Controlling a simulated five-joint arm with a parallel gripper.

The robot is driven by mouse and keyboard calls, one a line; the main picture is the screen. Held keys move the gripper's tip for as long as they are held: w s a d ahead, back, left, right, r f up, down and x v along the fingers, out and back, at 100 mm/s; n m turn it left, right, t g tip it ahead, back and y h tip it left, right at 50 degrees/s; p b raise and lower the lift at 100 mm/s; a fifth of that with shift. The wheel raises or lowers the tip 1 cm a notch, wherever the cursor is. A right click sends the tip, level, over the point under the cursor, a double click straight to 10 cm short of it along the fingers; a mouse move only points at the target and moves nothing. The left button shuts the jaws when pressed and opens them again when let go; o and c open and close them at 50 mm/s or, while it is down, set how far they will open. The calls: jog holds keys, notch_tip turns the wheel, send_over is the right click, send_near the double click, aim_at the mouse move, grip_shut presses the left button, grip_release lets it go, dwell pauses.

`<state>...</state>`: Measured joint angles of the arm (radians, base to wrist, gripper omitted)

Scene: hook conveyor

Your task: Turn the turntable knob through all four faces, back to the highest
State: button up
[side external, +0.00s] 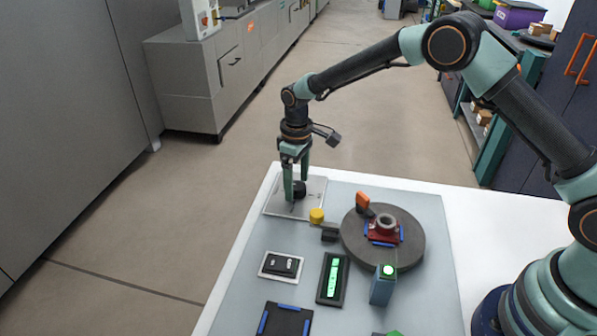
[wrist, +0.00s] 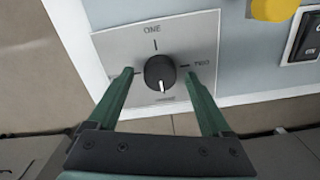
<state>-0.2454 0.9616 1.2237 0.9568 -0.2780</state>
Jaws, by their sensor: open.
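A white mark on the knob points towards the bottom of that view; the small label there is unreadable. My gripper (wrist: 159,75) is open, one green finger on each side of the knob, with visible gaps. In the side external view, my gripper (side external: 296,188) is low over the plate. The grey turntable (side external: 352,248) carries a red part (side external: 384,232) with a grey ring on top.
A green-lit bar (side external: 333,278), a rocker switch (side external: 281,265), a black tray (side external: 284,322) with blue edges and a post with a green light (side external: 383,288) are nearer the front.

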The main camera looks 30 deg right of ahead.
aim_at(297, 185)
notch_tip(297, 185, up, 12)
dwell(0.4)
jog(key=shift+f, duration=0.15)
dwell(0.4)
jog(key=shift+o, duration=1.4)
jog(key=s+a+r+n, duration=0.3)
jog(key=s+r+n, duration=0.6)
jog(key=s+n, duration=0.25)
jog(key=s+a+r+n, duration=0.4)
jog(key=s+r+n, duration=0.6)
jog(key=s, duration=0.2)
notch_tip(297, 185, down, 10)
jog(key=shift+w+d, duration=0.2)
jog(key=shift+m, duration=0.25)
